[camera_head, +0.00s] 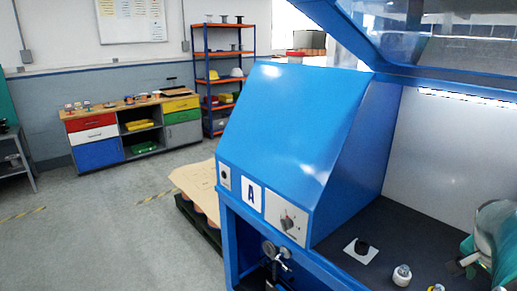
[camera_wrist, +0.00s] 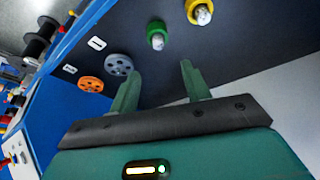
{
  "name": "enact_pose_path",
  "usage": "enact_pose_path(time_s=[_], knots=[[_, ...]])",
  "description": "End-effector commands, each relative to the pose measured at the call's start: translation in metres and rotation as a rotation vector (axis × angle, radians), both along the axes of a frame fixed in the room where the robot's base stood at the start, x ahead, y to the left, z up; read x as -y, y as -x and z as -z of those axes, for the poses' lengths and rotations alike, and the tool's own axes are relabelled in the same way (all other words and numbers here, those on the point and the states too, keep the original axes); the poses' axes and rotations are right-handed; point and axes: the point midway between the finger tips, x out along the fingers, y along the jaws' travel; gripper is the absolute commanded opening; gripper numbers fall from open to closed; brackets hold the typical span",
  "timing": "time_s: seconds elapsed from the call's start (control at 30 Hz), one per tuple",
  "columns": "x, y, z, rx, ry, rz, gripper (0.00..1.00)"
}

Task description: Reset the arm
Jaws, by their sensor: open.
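My gripper (camera_wrist: 162,82) shows in the wrist view with its two green fingers apart and nothing between them. In the camera_head view my gripper (camera_head: 462,264) is at the right edge, over the dark work surface of the blue cabinet, and partly cut off. In the wrist view, a grey wheel (camera_wrist: 119,64) and an orange wheel (camera_wrist: 90,85) lie beyond the left finger. A green-based part (camera_wrist: 156,36) and a yellow-based part (camera_wrist: 199,12) with pale tops stand beyond the fingers, apart from them.
The blue cabinet (camera_head: 285,130) has a sloped housing left of my arm and a raised clear cover above.

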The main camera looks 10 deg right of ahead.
Motion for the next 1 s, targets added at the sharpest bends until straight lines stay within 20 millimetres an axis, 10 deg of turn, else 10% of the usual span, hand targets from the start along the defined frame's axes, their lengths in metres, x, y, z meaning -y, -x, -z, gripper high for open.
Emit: enact_pose_path(time_s=[0.17, 0.4, 0.7, 1.0], knots=[[-0.057, -0.038, -0.002, 0.051, -0.054, -0.195, 0.47], [-0.211, -0.088, -0.024, 0.126, -0.100, -0.702, 0.47], [-0.388, -0.058, -0.041, 0.113, 0.017, -1.319, 0.47], [-0.428, -0.038, -0.036, 0.079, 0.081, -1.482, 0.47]])
